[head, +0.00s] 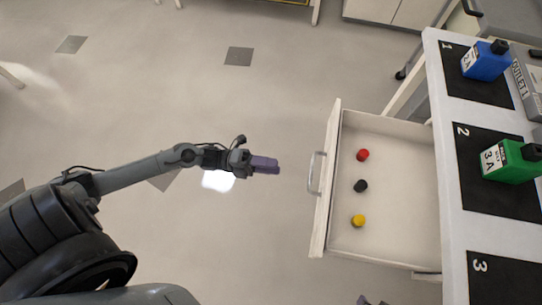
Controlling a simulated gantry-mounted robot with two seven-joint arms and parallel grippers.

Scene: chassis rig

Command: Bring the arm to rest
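My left arm (140,173) reaches in from the left over open floor. Its gripper (277,165) has purple fingers and points right, toward the open drawer (385,240). The fingers look close together with nothing visible between them, but the view does not settle whether they are shut. The gripper is apart from the drawer's handle (316,172), to its left. At the bottom edge, a small purple part (362,300) that may be my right gripper's fingertip shows; the rest of it is out of frame.
The drawer holds a red (362,155), a black (361,186) and a yellow object (358,221). On the white table (445,170), a blue bottle (485,61) is on mat 1 and a green bottle (510,161) on mat 2. Mat 3 (505,280) looks bare. Floor around my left arm is clear.

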